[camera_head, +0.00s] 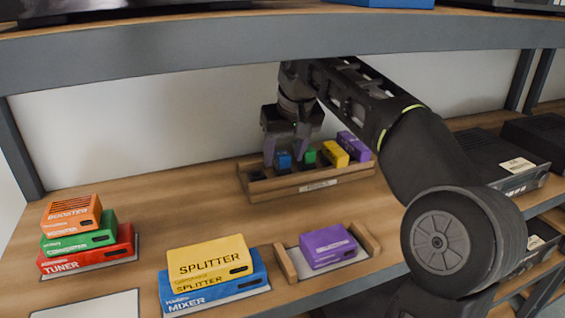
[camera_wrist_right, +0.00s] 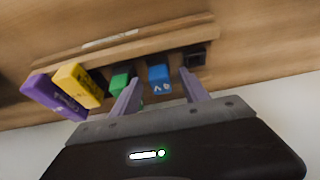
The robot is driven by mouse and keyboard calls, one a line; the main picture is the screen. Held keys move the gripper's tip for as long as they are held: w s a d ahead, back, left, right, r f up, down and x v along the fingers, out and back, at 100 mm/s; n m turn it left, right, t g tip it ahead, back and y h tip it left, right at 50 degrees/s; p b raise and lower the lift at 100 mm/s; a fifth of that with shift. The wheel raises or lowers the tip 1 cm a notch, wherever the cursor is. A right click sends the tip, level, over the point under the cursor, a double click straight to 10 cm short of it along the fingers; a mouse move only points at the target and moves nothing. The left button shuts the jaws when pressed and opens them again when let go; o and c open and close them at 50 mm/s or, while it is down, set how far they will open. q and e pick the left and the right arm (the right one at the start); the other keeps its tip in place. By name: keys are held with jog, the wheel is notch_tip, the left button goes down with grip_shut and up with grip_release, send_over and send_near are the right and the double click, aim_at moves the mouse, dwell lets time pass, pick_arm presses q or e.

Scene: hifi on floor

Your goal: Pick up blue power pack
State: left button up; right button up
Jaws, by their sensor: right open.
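The blue power pack (camera_head: 283,161) is a small upright block in a slot of the wooden rack (camera_head: 312,187) on the shelf. It also shows in the right wrist view (camera_wrist_right: 159,76). My right gripper (camera_head: 284,156) is open and points down over the rack. In the wrist view its purple fingers (camera_wrist_right: 160,82) lie on either side of the blue pack, one of them close to the green block. Whether they touch the pack cannot be told. My left gripper is in neither view.
A green block (camera_head: 309,157), yellow block (camera_head: 335,154) and purple block (camera_head: 354,146) stand right of the blue pack. Stacked boxes (camera_head: 87,241), a yellow splitter (camera_head: 209,262) and a purple box (camera_head: 328,246) are in front. An upper shelf edge (camera_head: 200,50) runs overhead.

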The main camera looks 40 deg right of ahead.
jog(key=shift+c, duration=0.2)
dwell(0.3)
grip_shut()
dwell(0.3)
